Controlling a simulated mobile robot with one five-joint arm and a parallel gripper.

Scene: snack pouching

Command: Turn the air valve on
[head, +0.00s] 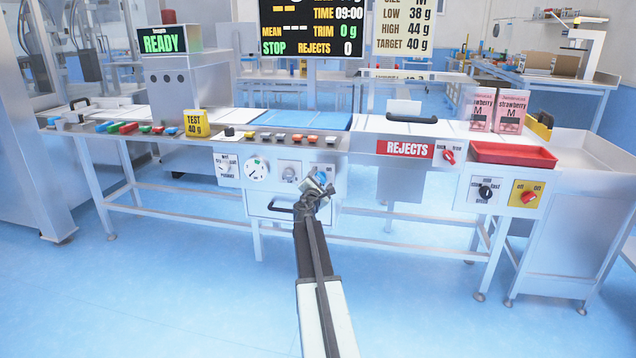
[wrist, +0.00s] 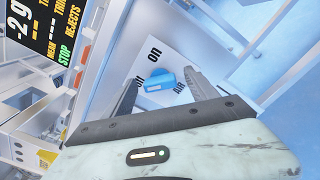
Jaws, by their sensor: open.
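The air valve is a blue knob (wrist: 172,86) with a small white mark, on a white plate with "AIR" and "on" lettering in the wrist view. In the head view the blue knob (head: 322,175) shows on the front panel, partly hidden by my gripper. My gripper (head: 318,187) is raised in front of that panel. In the wrist view my gripper (wrist: 162,78) is open, with the knob showing between its two fingers. I cannot tell whether the fingers touch it.
To the left on the panel are a round dial (head: 257,169) and a grey knob (head: 289,172). A drawer handle (head: 280,207) is just below. A red knob (head: 449,156) and a REJECTS sign (head: 405,148) are to the right. The floor in front is clear.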

